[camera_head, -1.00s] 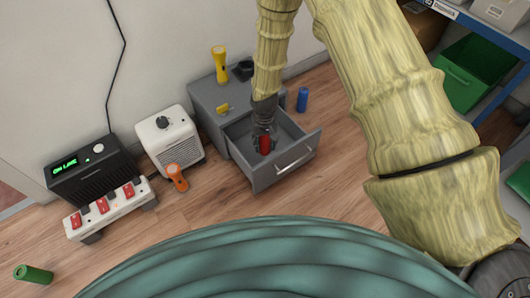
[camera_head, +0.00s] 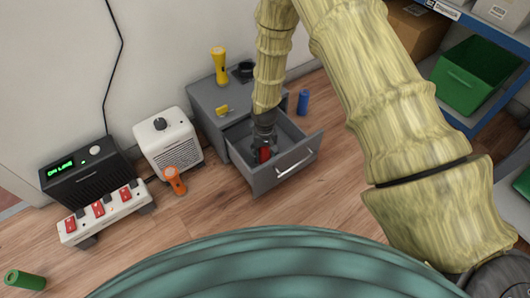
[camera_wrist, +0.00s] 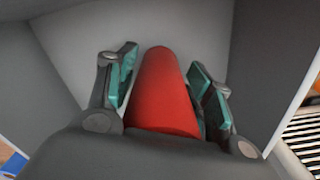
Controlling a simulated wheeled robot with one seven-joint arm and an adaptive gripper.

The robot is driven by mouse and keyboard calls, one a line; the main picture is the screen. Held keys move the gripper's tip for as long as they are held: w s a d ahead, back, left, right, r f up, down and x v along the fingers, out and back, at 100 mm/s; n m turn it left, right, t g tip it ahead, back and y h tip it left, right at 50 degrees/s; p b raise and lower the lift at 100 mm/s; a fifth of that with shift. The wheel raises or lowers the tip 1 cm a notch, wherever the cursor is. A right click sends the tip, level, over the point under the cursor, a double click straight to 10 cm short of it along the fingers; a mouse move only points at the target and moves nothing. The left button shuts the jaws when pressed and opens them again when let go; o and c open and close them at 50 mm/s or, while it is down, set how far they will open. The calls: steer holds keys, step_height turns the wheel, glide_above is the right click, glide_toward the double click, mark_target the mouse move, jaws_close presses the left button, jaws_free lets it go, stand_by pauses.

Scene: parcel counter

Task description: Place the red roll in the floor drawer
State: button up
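The red roll (camera_wrist: 165,95) is between the two fingers of my gripper (camera_wrist: 162,85) in the wrist view, with its long side running away from the palm. The teal pads lie close along both of its sides, and the fingers look shut on it. In the head view the red roll (camera_head: 264,155) is partly hidden by my gripper (camera_head: 263,146), low inside the open floor drawer (camera_head: 287,172). Whether the roll touches the drawer's floor I cannot tell. The grey drawer walls surround my gripper.
The grey cabinet (camera_head: 207,101) carries a yellow torch (camera_head: 219,66) and a dark item. A blue cylinder (camera_head: 303,102) stands right of it. A white heater (camera_head: 168,143), an orange torch (camera_head: 174,181) and a power strip (camera_head: 103,213) are to the left. Floor in front is clear.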

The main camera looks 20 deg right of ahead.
steer(key=shift+o, duration=0.3)
steer(key=shift+r, duration=0.15)
step_height(320, 180, up, 12)
steer(key=p, duration=0.7)
stand_by(1.0)
